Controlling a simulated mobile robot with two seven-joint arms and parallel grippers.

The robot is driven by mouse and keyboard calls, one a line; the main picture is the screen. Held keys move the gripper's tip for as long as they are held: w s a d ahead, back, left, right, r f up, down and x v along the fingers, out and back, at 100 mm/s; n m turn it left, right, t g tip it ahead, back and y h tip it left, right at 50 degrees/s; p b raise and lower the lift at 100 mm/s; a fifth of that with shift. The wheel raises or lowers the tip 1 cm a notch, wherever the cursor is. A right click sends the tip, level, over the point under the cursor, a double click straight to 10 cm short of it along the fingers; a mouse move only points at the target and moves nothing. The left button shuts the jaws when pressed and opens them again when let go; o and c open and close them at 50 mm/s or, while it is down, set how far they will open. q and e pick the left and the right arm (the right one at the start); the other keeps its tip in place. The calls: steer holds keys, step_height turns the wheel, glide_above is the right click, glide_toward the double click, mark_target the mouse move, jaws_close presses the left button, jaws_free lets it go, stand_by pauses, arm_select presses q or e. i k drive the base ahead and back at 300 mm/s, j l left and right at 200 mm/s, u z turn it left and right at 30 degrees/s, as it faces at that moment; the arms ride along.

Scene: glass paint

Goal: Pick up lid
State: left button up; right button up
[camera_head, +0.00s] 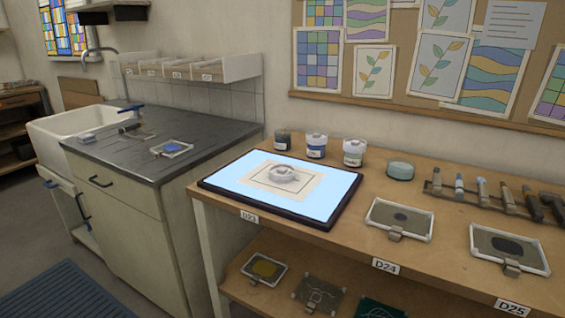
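A clear, round, low glass piece (284,173) lies on a pale paper sheet (305,188) on the lit light panel (335,188). It looks like a lid or shallow dish; I cannot tell which. A low, round, pale teal piece (400,170) sits on the wooden bench to the right of the panel, and it could also be a lid or a small pot. Three small jars stand behind the panel: a dark one (282,141), one with a blue band (316,147) and a pale green one (353,153). Neither of my grippers is in view.
Two framed plates (399,220) (509,250) lie at the bench's front right. Several tools rest in a rack (470,196) at the back right. The lower shelf holds more plates (264,269). A dark counter (190,140) with a sink (70,128) stands at left.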

mark_target(281, 174)
steer(key=i+l+z, duration=0.1)
steer(key=l+z, duration=0.3)
steer(key=i+l+z, duration=0.15)
steer(key=z, duration=0.25)
